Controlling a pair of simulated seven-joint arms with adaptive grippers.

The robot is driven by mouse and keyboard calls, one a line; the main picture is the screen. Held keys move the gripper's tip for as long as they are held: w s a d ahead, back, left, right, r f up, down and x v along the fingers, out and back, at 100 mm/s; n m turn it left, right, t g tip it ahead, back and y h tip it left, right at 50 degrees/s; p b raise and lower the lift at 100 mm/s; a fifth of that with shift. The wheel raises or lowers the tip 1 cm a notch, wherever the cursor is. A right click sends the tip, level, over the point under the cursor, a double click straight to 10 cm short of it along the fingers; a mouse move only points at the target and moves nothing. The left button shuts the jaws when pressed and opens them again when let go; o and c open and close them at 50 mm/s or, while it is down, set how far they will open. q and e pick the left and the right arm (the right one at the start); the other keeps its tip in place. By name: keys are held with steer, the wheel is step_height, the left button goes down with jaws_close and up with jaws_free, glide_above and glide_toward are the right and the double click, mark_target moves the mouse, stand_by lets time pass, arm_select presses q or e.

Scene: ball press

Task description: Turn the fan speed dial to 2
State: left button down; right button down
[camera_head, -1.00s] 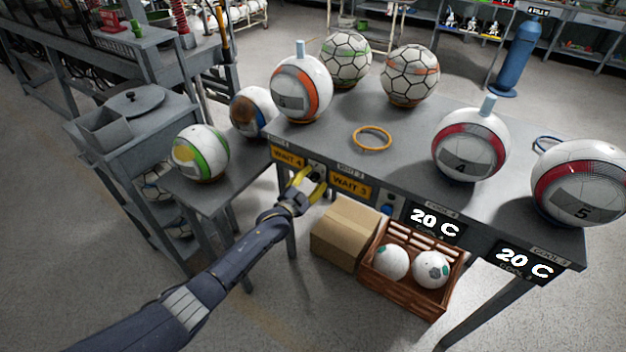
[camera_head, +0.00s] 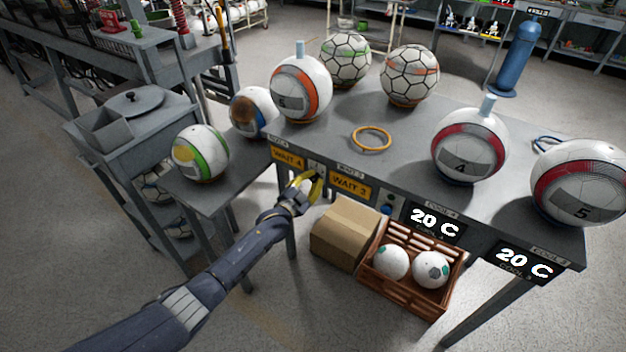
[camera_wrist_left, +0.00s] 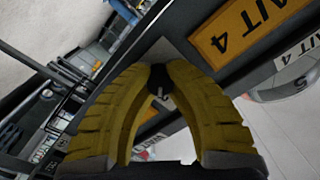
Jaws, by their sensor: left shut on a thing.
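The fan speed dial (camera_wrist_left: 158,80) is a small black knob on a pale plate on the table's front edge. It shows in the left wrist view between my yellow fingertips. My left gripper (camera_head: 311,178) is shut on the dial, and it also shows in the left wrist view (camera_wrist_left: 160,84). In the head view the fingers hide most of the dial. The dial's markings and setting cannot be read. My right gripper is not in view.
Yellow signs WAIT 4 (camera_head: 287,159) and WAIT 3 (camera_head: 351,187) flank the dial. Several balls and an orange ring (camera_head: 371,138) rest on the table (camera_head: 330,120). A cardboard box (camera_head: 345,232) and a crate with two balls (camera_head: 402,291) stand below.

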arm_select(q)
steer(key=n, duration=0.5)
steer(key=shift+s+a+f, duration=0.1)
steer(key=shift+f, duration=0.15)
steer(key=shift+f+n, duration=0.1)
steer(key=shift+n, duration=2)
steer(key=shift+s, duration=0.1)
steer(key=c, duration=1.6)
jaws_free()
steer(key=o, duration=0.5)
steer(key=shift+r, duration=0.2)
steer(key=shift+c, duration=0.2)
steer(key=v, duration=1.1)
steer(key=shift+s+a, duration=0.3)
steer(key=shift+r, duration=0.1)
